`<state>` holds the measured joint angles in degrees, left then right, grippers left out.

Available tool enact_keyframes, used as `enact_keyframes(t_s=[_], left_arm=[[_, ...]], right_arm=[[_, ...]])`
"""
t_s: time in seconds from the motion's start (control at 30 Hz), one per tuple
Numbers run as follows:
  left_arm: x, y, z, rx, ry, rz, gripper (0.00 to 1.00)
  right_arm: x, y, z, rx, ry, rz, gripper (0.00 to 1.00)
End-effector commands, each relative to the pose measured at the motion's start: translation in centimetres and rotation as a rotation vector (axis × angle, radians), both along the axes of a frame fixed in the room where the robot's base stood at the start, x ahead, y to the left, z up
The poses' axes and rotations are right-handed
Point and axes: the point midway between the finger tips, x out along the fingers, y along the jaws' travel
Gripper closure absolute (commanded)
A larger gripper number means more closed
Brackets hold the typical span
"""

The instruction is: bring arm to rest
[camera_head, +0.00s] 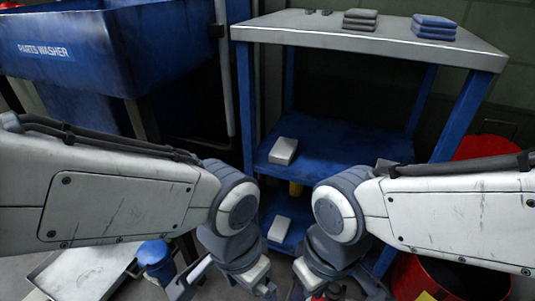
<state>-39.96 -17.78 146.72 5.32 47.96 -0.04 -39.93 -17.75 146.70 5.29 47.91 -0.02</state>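My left arm comes in from the left edge and bends down at a grey joint. Its gripper (222,288) hangs at the bottom edge with its fingers spread apart, and nothing shows between them. My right arm comes in from the right edge and mirrors it. Its gripper (336,287) also hangs at the bottom edge with its fingers apart. The picture's lower edge cuts off part of both grippers. The two grippers are side by side, with a gap between them, in front of the blue cart.
A blue cart (370,38) with a grey top stands ahead, holding folded grey cloths (360,19) and blue cloths (434,27). Pale blocks lie on its middle shelf (345,140) and lower shelf. A blue parts washer (60,50) is at left, a red bin (450,277) at right.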

Motion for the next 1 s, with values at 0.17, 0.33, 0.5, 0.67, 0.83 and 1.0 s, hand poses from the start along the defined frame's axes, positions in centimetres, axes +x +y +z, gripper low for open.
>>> enact_keyframes(t_s=[0.17,0.33,0.5,0.67,0.83,1.0], left_arm=[[0.0,0.0,6.1,-0.001,-0.001,0.0,0.0],[0.1,0.0,12.1,-0.001,-0.001,0.001,0.0],[0.1,0.0,17.8,-0.001,-0.001,0.001,0.0],[0.1,0.0,23.2,-0.001,-0.001,0.001,0.0],[0.1,0.0,28.9,-0.001,-0.001,0.001,0.0],[0.1,0.0,34.7,-0.001,-0.001,0.001,0.0]], right_arm=[[0.0,0.0,6.1,0.001,-0.001,0.0,0.55],[0.0,0.0,12.1,0.001,-0.001,0.0,0.55],[0.0,0.0,17.8,0.001,-0.001,0.0,0.55],[0.0,0.0,23.2,0.001,-0.001,0.0,0.55],[0.0,0.0,28.9,0.001,-0.001,0.0,0.55],[0.0,0.0,34.7,0.001,-0.001,0.0,0.55]])
